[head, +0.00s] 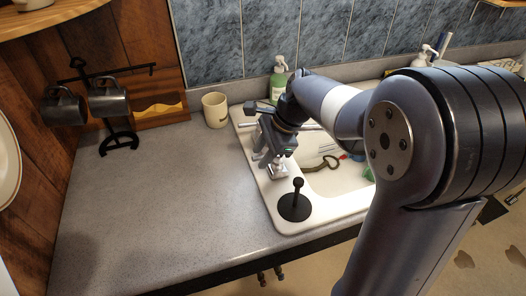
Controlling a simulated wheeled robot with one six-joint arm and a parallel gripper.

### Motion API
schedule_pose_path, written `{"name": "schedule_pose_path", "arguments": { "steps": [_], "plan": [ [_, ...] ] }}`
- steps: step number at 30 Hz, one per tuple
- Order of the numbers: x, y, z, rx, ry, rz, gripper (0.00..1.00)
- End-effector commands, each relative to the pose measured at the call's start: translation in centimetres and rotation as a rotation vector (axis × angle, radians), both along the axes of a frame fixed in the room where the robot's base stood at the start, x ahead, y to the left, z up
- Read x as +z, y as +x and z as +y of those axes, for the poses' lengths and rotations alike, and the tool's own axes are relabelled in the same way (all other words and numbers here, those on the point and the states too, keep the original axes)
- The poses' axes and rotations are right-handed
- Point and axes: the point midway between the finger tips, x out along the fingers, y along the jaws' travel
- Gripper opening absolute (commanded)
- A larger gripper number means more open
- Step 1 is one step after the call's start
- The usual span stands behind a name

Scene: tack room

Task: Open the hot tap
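My gripper (270,162) is in the head view, pointing down over the left rim of the white sink (330,207). Pale, metallic-looking parts show at its fingertips. I cannot tell whether they are fingers or a tap part, or how far apart the fingers are. Thin chrome pieces (314,126) show behind and right of the gripper, perhaps part of the tap. No hot tap handle can be made out clearly. My wrist and forearm cover much of the back of the sink.
A black plunger-like stopper (295,205) stands on the sink's front left corner. A cream mug (215,110), a green soap bottle (279,80) and a black stand (119,141) with dark mugs are near the wall. An olive-handled item (318,165) lies in the basin. The left counter (160,210) is clear.

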Motion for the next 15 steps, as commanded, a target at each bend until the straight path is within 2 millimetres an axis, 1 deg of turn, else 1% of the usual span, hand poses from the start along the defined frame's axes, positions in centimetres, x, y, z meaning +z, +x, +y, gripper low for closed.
{"name": "schedule_pose_path", "arguments": {
  "steps": [2,12,15],
  "plan": [
    [0.01,0.0,0.0,0.0,0.0,0.0,0.34],
    [0.03,0.0,-0.03,0.0,0.0,0.0,0.06],
    [0.03,0.0,-0.03,0.0,0.0,0.0,0.0]
  ]
}}
